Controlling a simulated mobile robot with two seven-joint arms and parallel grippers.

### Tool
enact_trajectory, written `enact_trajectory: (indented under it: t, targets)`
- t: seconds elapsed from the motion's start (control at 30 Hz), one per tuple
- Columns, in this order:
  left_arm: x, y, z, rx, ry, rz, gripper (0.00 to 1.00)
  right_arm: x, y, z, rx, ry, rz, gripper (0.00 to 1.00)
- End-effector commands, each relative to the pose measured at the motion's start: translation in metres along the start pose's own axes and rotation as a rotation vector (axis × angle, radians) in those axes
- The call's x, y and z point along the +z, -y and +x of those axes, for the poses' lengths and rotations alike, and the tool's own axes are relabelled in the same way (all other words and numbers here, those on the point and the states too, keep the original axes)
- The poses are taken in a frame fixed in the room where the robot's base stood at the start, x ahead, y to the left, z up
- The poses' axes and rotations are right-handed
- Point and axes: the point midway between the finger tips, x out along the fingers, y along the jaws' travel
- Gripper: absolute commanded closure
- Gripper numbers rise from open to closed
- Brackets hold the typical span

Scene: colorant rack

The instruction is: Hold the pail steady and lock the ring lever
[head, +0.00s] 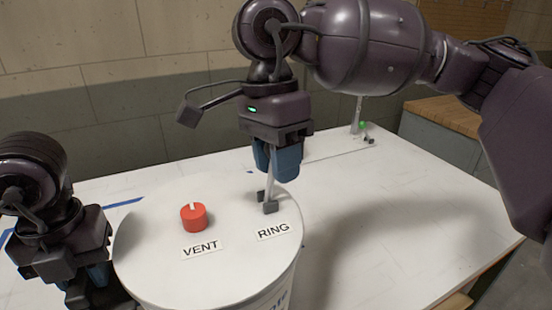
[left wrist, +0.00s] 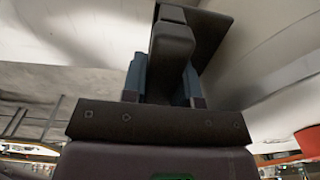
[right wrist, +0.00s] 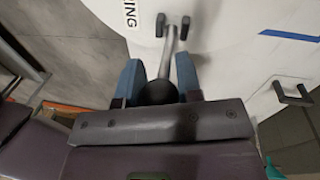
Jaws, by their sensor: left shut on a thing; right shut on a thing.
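The pail's white lid (head: 165,255) fills the lower middle of the head view, with a red VENT knob (head: 194,217) on top. The ring lever (head: 269,190) rises nearly upright from small dark brackets by the RING label (head: 273,231). My right gripper (head: 277,165) is above the lever, shut on its top end; the right wrist view shows the lever's dark knob (right wrist: 158,92) between the blue fingers. My left gripper (head: 95,275) is low at the pail's left side. The left wrist view shows it shut on a dark handle (left wrist: 172,45), mostly hidden in the head view.
The white table (head: 400,210) is clear to the right of the pail. A white plate with a small fixture and green light (head: 362,130) is at the back. Blue tape (head: 122,202) lies at the left. A dark handle (right wrist: 290,98) shows in the right wrist view.

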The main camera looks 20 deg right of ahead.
Motion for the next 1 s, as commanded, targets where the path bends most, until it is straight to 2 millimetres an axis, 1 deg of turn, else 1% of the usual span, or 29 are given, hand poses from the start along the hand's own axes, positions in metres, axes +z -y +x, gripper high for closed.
enact_trajectory:
  t: [0.7,1.0]
  targets:
    - [0.000,0.000,0.000,-0.001,0.000,-0.001,1.00,-0.022,-0.004,0.011,-0.071,0.334,-0.051,1.00]
    - [0.000,0.000,0.000,-0.001,0.000,-0.001,1.00,-0.026,-0.004,0.013,-0.093,0.414,-0.067,1.00]
